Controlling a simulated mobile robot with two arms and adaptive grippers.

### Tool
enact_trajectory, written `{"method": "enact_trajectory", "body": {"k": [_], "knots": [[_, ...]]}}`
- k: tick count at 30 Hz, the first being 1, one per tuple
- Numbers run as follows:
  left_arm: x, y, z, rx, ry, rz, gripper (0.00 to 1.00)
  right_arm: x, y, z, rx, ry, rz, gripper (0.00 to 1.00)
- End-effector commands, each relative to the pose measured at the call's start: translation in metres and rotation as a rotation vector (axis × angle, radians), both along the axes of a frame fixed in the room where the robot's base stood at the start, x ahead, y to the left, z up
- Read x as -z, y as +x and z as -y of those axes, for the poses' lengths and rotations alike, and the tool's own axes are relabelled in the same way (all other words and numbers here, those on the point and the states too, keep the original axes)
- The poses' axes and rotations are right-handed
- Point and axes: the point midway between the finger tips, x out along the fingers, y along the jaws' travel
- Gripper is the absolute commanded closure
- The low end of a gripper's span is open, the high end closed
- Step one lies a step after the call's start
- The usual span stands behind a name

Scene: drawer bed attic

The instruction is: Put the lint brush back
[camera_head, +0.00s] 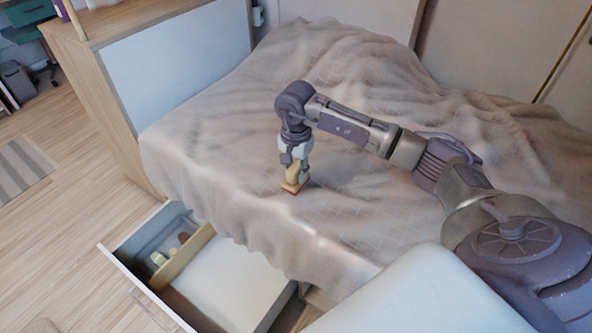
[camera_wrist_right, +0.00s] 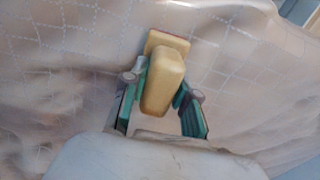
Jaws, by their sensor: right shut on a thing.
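The lint brush (camera_head: 294,181), with a yellow-tan handle and a reddish edge at its base, is at the bed's surface near its front side. My right gripper (camera_head: 296,165) points down over it and is shut on its handle. In the right wrist view the lint brush (camera_wrist_right: 163,82) sits between the two green-padded fingers of my right gripper (camera_wrist_right: 162,95). I cannot tell whether the brush still touches the blanket. An open drawer (camera_head: 225,281) sticks out under the bed, below and left of the gripper. My left gripper is not in view.
A rumpled beige blanket (camera_head: 215,150) covers the bed. The drawer has a wooden divider (camera_head: 183,258), with small items (camera_head: 160,257) in its left compartment; the right part looks pale and mostly clear. A wood-and-white cabinet (camera_head: 175,75) stands at the bed's left. Bare floor (camera_head: 75,225) lies left.

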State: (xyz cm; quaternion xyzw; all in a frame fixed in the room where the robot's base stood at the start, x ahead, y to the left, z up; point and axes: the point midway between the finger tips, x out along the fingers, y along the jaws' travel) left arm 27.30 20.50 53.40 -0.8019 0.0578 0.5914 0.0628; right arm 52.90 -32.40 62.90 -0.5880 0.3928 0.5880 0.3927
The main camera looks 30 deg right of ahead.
Motion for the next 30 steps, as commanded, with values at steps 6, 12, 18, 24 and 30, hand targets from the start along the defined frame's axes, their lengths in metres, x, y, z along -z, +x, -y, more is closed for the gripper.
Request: {"method": "enact_trajectory", "body": {"k": [6,12,18,24,30], "knots": [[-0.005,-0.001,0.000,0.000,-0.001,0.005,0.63,0.002,0.000,0.000,0.000,-0.001,-0.001,0.62],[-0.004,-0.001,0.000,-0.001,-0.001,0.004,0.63,0.002,0.000,0.000,0.000,0.000,-0.001,0.46],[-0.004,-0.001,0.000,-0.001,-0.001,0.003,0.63,0.001,0.000,0.000,0.000,0.000,-0.001,0.46],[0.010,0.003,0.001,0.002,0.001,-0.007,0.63,-0.020,0.001,0.001,-0.001,-0.002,0.003,0.46],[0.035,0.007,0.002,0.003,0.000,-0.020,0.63,-0.066,0.001,0.001,-0.001,-0.003,0.004,0.46]]}}
